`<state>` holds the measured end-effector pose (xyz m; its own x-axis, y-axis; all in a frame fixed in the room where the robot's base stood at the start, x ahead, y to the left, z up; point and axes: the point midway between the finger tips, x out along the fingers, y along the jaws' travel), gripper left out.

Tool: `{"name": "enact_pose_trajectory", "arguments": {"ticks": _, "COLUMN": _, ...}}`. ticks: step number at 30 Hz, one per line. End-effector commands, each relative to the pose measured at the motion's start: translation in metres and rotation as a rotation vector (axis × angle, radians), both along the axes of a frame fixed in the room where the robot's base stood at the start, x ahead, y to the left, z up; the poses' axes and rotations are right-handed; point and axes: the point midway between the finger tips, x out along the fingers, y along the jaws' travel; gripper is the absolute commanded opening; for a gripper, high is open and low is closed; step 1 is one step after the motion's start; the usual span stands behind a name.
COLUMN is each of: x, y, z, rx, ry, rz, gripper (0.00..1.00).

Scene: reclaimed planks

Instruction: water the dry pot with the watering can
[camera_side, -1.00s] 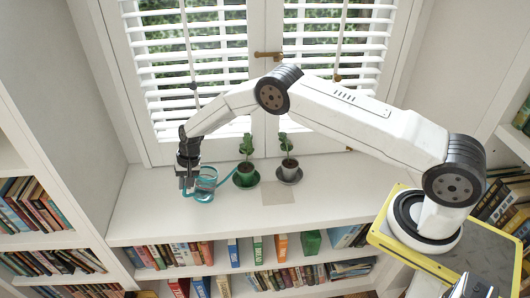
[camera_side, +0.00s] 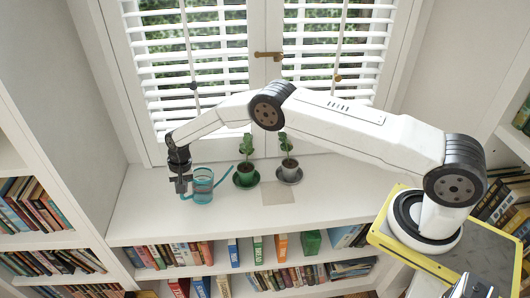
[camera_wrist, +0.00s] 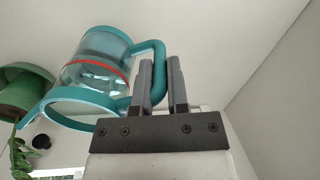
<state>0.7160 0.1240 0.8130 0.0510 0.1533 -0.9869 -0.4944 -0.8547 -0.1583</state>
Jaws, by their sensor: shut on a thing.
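The watering can (camera_side: 202,188) has a clear body, teal rim, base, handle and spout, and a red band that shows in the wrist view (camera_wrist: 95,68). It looks about upright at the left of the white ledge, spout toward the pots. My gripper (camera_side: 182,187) is at its left, shut on the teal handle, which lies between the fingers in the wrist view (camera_wrist: 161,78). I cannot tell whether its base touches the ledge. A green pot (camera_side: 246,176) and a grey pot (camera_side: 289,171), each with a plant, stand to its right on saucers. Soil dryness is too small to tell.
A thin beige square (camera_side: 278,192) lies in front of the grey pot. Shuttered windows (camera_side: 195,85) rise behind the ledge (camera_side: 140,215). Bookshelves stand below it and at the left. The ledge is clear at far left and right of the pots.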

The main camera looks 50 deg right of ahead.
Motion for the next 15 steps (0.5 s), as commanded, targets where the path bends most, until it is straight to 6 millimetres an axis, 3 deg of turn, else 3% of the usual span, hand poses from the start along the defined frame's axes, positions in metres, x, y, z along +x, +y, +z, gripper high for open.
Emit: {"name": "enact_pose_trajectory", "arguments": {"ticks": 15, "x": 0.0034, "y": 0.0093, "z": -0.0090, "rx": -0.099, "ry": 0.033, "rz": 0.003, "gripper": 0.00}}
